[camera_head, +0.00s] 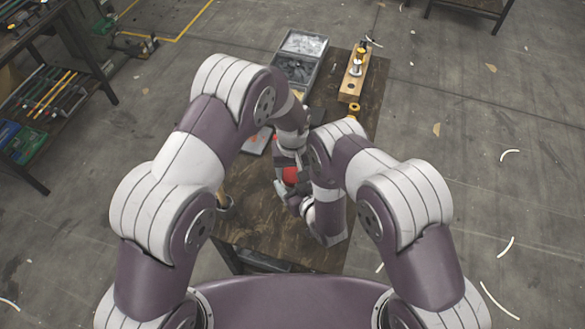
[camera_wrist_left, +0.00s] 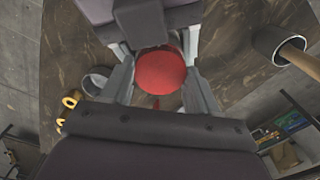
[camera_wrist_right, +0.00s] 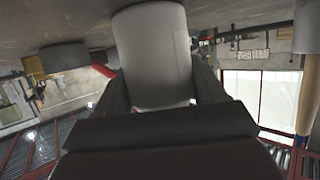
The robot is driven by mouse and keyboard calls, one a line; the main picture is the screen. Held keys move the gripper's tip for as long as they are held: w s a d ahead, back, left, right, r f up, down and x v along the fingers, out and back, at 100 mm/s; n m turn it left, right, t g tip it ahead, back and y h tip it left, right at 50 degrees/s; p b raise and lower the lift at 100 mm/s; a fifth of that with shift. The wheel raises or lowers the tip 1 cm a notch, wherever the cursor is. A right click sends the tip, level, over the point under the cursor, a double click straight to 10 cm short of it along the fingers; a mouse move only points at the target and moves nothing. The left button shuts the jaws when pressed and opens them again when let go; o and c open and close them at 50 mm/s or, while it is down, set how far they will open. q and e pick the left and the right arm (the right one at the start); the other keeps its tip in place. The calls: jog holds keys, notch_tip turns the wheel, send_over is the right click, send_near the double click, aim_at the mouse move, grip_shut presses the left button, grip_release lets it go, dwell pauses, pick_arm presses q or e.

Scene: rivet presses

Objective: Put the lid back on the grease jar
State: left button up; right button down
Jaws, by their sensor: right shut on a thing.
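A red round lid (camera_wrist_left: 160,72) shows between the fingers of my left gripper (camera_wrist_left: 158,85). In the head view a red patch (camera_head: 291,175) shows where my two arms meet over the table. My left fingers stand on either side of the lid and look open. My right gripper (camera_wrist_right: 160,88) is shut on a pale grey cylinder, the jar (camera_wrist_right: 152,50). The jar's far end is near the table, and its other end is hidden behind the gripper. I cannot tell whether the lid touches the jar.
The wooden table (camera_head: 250,225) holds a grey parts tray (camera_head: 318,45) and a wooden block with pegs (camera_head: 348,88) at the back. A yellow ring (camera_head: 353,108) is near the block. A grey cup-like head with a wooden handle (camera_wrist_left: 297,58) is at the right in the left wrist view.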

pick_arm(q)
jog(key=c, duration=0.5)
jog(key=m, duration=0.3)
jog(key=o, duration=1.2)
jog(key=shift+r, duration=2.3)
